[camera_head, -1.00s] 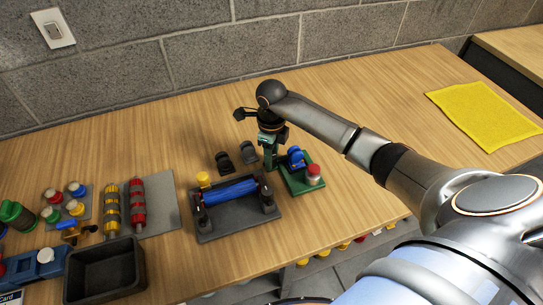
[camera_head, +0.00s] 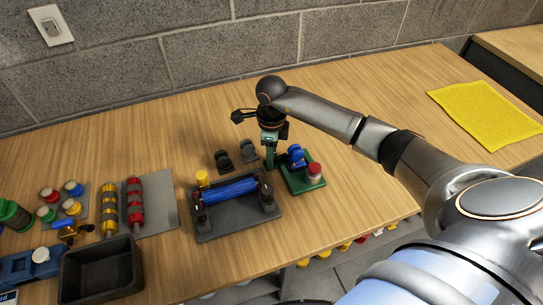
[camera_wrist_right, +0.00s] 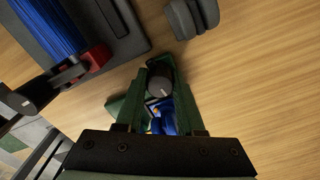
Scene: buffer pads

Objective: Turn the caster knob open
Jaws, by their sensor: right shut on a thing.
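A dark round knob with a white mark (camera_wrist_right: 159,88) shows in the right wrist view between the green fingers of my right gripper (camera_wrist_right: 160,82). The gripper is shut on this knob. A blue part (camera_wrist_right: 160,118) shows just below it, partly hidden by the fingers. In the head view, my right gripper (camera_head: 271,164) points down at the left edge of a green base (camera_head: 301,187). The base carries a blue caster (camera_head: 297,157) and a red-topped post (camera_head: 314,172). The knob is hidden by the gripper in the head view. My left gripper is not in view.
A dark tray with a blue roller (camera_head: 238,223) stands just left of the green base. Two small black blocks (camera_head: 223,160) (camera_head: 249,150) stand behind it. A black bin (camera_head: 102,290) and coloured parts lie at left. A yellow mat (camera_head: 485,115) lies at right.

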